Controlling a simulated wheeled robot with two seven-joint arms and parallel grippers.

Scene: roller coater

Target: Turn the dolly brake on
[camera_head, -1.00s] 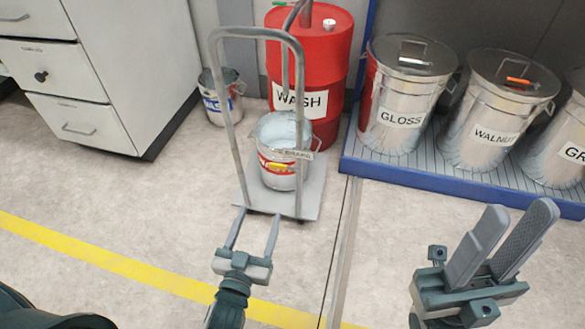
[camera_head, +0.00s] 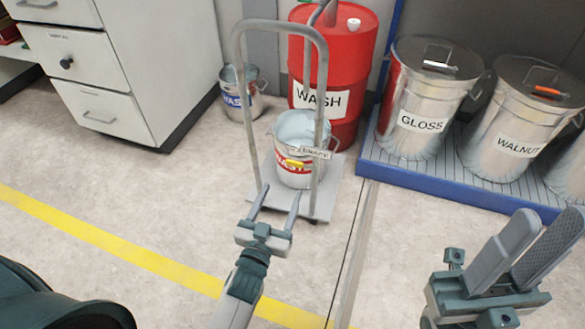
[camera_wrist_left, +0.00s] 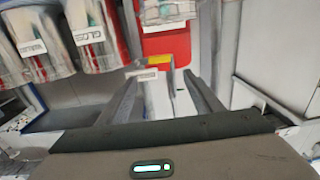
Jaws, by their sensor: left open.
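The grey dolly (camera_head: 325,195) stands on the floor with its tall hoop handle (camera_head: 238,75). A metal bucket (camera_head: 296,130) with a red-and-white label sits on its platform. A small tag reading like "BRAKE" (camera_head: 312,153) and a yellow piece (camera_head: 294,163) show in front of the bucket; the yellow piece also shows in the left wrist view (camera_wrist_left: 155,61), between and beyond the fingertips. My left gripper (camera_head: 283,190) is open and empty, at the near side of the dolly, apart from the yellow piece. My right gripper (camera_head: 550,220) is open and empty at lower right.
A red WASH drum (camera_head: 345,60) stands behind the dolly, and a smaller bucket (camera_head: 243,97) beside it. GLOSS (camera_head: 412,145) and WALNUT (camera_head: 503,165) cans stand on a blue-edged pallet (camera_head: 450,185) at right. Drawers (camera_head: 100,105) are at left. The near floor is clear.

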